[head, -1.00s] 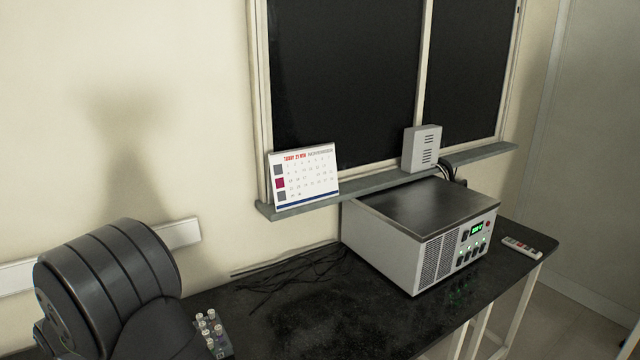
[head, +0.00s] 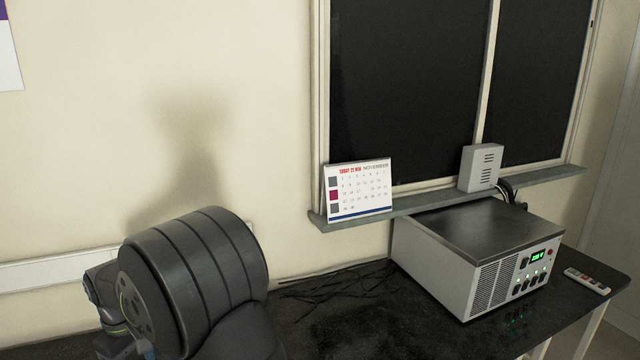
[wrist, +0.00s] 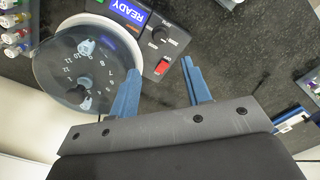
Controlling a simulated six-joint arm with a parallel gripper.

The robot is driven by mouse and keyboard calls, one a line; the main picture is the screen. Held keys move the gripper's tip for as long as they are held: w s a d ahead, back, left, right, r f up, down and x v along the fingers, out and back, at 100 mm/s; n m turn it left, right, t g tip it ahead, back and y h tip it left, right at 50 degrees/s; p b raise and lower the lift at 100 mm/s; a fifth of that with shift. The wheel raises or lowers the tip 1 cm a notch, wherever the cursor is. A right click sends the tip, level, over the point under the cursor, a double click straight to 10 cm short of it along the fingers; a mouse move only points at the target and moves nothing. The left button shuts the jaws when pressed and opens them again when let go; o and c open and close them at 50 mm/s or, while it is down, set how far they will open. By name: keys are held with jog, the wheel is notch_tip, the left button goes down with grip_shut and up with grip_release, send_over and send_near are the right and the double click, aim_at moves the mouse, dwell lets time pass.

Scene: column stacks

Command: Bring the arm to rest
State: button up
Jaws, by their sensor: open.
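My gripper (wrist: 160,92) shows in the wrist view as two blue fingers set apart, with nothing between them. The fingers point over a dark bench top (wrist: 230,45). A round clear lid over a numbered dial (wrist: 88,68) lies just left of the fingers. A dark control panel (wrist: 160,40) with a blue READY display (wrist: 128,10), a knob and a red switch sits beyond the fingertips. In the head view my dark arm link fills the lower left, and the gripper is out of view.
Several capped vials (wrist: 14,35) stand at the wrist view's upper left. In the head view, a grey power unit (head: 470,265) and a remote (head: 587,281) sit on the bench at right. A calendar (head: 358,190) and a small grey box (head: 480,168) stand on the window ledge (head: 420,203). Thin cables lie along the wall.

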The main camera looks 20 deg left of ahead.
notch_tip(320, 180, down, 12)
jog(key=shift+f, duration=0.15)
jog(key=shift+m, duration=0.8)
jog(key=m, duration=1)
jog(key=shift+m, duration=0.4)
jog(key=m, duration=0.4)
